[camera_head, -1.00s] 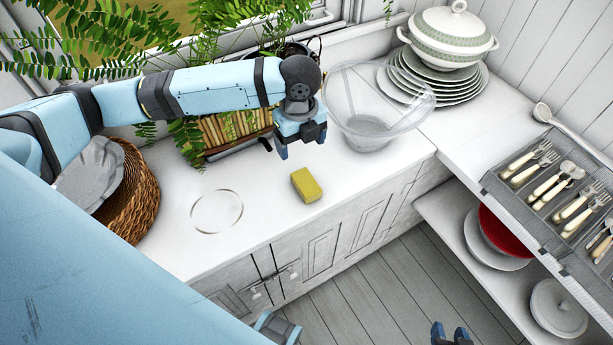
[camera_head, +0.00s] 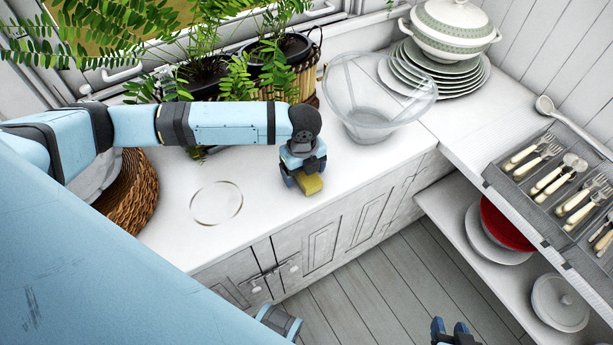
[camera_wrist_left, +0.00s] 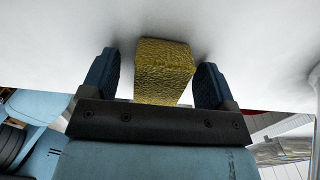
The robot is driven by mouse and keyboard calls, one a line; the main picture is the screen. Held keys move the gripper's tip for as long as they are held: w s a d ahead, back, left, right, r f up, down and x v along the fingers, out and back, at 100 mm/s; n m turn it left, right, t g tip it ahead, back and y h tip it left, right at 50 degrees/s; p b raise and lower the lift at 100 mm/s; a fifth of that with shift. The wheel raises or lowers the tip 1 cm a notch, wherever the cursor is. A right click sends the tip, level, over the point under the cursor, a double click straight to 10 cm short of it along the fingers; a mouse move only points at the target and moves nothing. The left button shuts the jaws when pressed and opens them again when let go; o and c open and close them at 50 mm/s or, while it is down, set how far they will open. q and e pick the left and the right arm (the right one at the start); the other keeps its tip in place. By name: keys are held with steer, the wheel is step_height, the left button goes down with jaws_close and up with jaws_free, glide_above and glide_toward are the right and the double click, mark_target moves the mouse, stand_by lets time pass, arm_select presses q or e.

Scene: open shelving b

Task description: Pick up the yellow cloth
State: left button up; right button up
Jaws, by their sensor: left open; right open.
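The yellow cloth (camera_head: 312,184) looks like a small thick block lying on the white counter (camera_head: 270,215). My left gripper (camera_head: 303,182) is right over it in the head view and hides part of it. In the left wrist view the cloth (camera_wrist_left: 163,72) sits between the two open fingers of the left gripper (camera_wrist_left: 158,80), with a gap visible on each side. My right gripper (camera_head: 451,332) is at the bottom edge of the head view, over the floor, open and away from the counter.
A clear glass bowl (camera_head: 375,95) stands close behind and right of the left gripper. Stacked plates (camera_head: 437,80) stand farther right. Potted plants (camera_head: 285,60) line the back, and a wicker basket (camera_head: 135,195) is at left. The counter's front edge is near the cloth.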

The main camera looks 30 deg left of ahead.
arm_select(q)
steer(key=c, duration=1)
step_height(320, 180, up, 20)
steer(key=shift+r+p, duration=0.1)
steer(key=shift+p, duration=0.85)
